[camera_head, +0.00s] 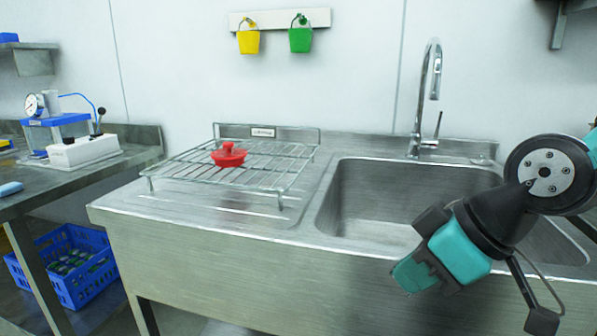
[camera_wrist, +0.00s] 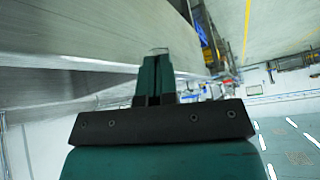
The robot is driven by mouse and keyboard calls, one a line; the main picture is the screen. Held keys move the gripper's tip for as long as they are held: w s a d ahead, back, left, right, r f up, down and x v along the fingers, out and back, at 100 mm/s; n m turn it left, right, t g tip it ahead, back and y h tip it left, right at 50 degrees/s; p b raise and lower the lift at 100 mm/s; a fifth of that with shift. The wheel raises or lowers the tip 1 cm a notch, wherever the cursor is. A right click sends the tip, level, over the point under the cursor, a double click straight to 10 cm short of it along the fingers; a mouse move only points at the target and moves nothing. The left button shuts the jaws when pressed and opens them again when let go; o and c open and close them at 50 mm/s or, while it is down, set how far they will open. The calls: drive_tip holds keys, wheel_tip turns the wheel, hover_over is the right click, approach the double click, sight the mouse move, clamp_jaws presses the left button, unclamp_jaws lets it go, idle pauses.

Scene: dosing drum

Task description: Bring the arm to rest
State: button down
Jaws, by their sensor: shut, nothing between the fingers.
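My gripper (camera_head: 412,277) is at the right of the head view, in front of the sink's front edge and tilted down to the left. In the wrist view its two dark green fingers (camera_wrist: 155,78) lie together, with nothing between them. It is apart from the red lidded object (camera_head: 229,155), which sits on the wire rack left of the basin. My arm comes in from the right edge and covers part of the sink basin (camera_head: 385,195).
The steel sink counter (camera_head: 200,262) spans the middle, with a wire rack (camera_head: 270,180) and a tall faucet (camera_head: 430,95). A side bench (camera_head: 75,180) with a gauge device stands left, over a blue crate (camera_head: 95,285). Yellow (camera_head: 249,42) and green buckets (camera_head: 301,40) hang on the wall.

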drive_tip(key=s+m+g+h+p, duration=0.1)
drive_tip(key=s+m+g+h, duration=0.2)
drive_tip(key=s, duration=0.8)
wheel_tip(320, 180, up, 16)
drive_tip(key=d+y+p, duration=0.1)
drive_tip(key=p, duration=1.5)
drive_tip(key=shift+w+g+p, duration=0.3)
drive_tip(key=shift+w+g, duration=0.1)
